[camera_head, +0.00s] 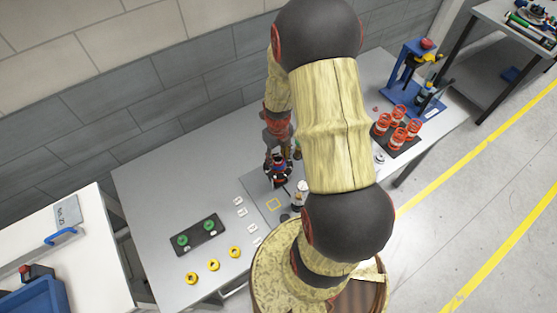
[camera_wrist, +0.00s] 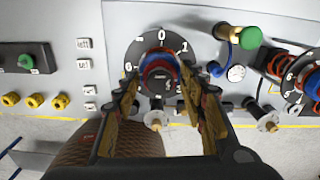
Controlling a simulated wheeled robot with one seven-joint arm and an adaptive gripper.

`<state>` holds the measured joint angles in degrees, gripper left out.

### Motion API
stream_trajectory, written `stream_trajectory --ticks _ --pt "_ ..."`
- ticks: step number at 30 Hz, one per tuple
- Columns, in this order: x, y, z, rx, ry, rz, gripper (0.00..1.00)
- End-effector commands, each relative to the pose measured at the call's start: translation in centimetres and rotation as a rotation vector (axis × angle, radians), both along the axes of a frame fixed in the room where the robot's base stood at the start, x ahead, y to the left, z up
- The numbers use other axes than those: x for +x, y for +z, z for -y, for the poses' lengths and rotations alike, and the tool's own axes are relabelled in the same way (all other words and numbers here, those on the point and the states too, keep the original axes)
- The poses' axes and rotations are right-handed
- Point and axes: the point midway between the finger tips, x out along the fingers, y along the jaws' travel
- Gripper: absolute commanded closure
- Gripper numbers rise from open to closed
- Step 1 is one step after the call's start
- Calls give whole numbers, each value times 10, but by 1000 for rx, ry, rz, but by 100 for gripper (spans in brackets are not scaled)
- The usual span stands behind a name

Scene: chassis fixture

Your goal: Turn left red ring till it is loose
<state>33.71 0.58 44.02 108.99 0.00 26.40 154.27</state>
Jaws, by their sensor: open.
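The left red ring (camera_wrist: 160,60) sits with a blue ring on a round black dial with white numbers (camera_wrist: 137,50), upper middle of the wrist view. My gripper (camera_wrist: 160,80) is open. Its two fingers lie on either side of the ringed knob in this view, and I cannot tell whether they touch it. A second numbered dial (camera_wrist: 312,82) with red and blue parts is cut off at the right edge. In the head view my gripper (camera_head: 278,170) is low over the panel, and my arm hides much of the area around it.
A black plate with green buttons (camera_head: 197,236) and several yellow knobs (camera_head: 213,265) lie left on the grey table. A green-capped brass fitting (camera_wrist: 240,37) stands right of the dial. A dark tray of orange-red cylinders (camera_head: 398,130) and a blue stand (camera_head: 405,65) are farther right.

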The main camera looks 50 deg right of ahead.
Motion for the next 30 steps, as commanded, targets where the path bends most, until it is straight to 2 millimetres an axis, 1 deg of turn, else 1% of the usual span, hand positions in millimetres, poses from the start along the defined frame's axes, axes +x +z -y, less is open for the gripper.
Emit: stream_trajectory --ticks 3,9,12,15,18,23,24,30 --pt "0 0 0 0 -80 0 58" --pt "0 0 0 0 -151 0 58" --pt "0 0 0 0 -236 0 58" --pt "-1 3 0 3 -294 -3 58" --pt "0 2 0 3 -324 0 58" --pt "0 0 0 3 -327 0 58" --pt "0 0 0 3 -327 0 59" --pt "0 0 0 2 -326 0 70"
